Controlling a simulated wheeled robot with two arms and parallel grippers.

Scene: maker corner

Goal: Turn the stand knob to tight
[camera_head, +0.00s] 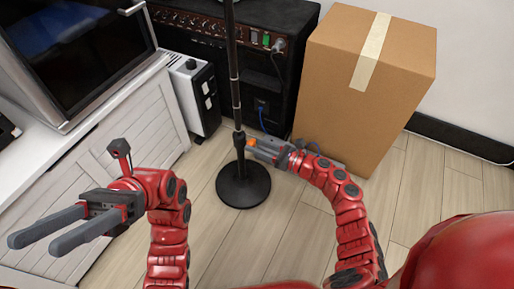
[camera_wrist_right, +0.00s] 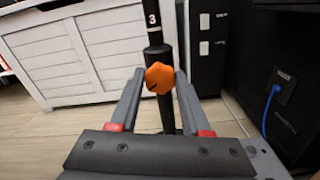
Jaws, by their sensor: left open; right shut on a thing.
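The black stand (camera_head: 234,75) rises from a round base (camera_head: 243,186) on the floor. Its orange knob (camera_wrist_right: 159,78) sits on the pole, below a white "3" mark, and shows small in the head view (camera_head: 251,142). My right gripper (camera_wrist_right: 160,82) is shut on the knob, with one grey finger at each side of it; in the head view the gripper (camera_head: 262,148) reaches the pole from the right. My left gripper (camera_head: 38,240) is open and empty at the lower left, away from the stand.
A cardboard box (camera_head: 365,90) stands right of the stand. A black amplifier (camera_head: 275,70) with a blue cable is behind it. A white cabinet (camera_head: 110,140) and a small black-and-white unit (camera_head: 195,95) are at the left. The floor (camera_head: 300,235) in front is clear.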

